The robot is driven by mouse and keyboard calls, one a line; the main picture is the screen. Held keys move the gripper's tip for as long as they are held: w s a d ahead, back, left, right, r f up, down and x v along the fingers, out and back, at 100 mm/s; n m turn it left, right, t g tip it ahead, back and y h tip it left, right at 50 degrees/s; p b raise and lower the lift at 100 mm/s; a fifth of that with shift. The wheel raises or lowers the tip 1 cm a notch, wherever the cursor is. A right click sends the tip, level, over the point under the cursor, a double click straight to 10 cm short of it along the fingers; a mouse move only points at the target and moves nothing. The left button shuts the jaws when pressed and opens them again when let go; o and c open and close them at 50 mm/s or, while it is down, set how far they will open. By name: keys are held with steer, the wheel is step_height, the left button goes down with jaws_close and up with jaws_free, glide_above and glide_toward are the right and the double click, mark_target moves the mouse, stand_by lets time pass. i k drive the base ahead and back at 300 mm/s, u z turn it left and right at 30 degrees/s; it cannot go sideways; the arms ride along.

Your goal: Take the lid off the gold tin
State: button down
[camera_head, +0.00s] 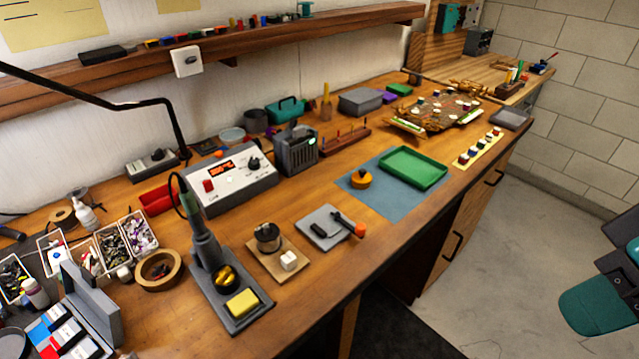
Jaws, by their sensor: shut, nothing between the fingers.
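A small round gold-orange tin (361,179) stands upright on the blue mat (363,205), left of the green tray. A small dark knob or cap shows on its top, and the lid appears to be on. The seam between lid and body is too small to make out. My gripper's fingertips cannot be seen in this view.
A green tray (413,167) lies close right of the tin. A grey pad with a dark, orange-ended tool (346,224) lies in front-left. The grey soldering station (232,184) and soldering iron stand (228,290) are farther left. The mat's front part is bare.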

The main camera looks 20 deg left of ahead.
mark_target(361, 177)
steer(key=u, duration=0.7)
steer(key=i, duration=1)
steer(key=k, duration=1)
steer(key=z, duration=1.65)
steer(key=i, duration=1.25)
steer(key=u, duration=2.1)
steer(key=i, duration=0.1)
steer(key=u, duration=0.3)
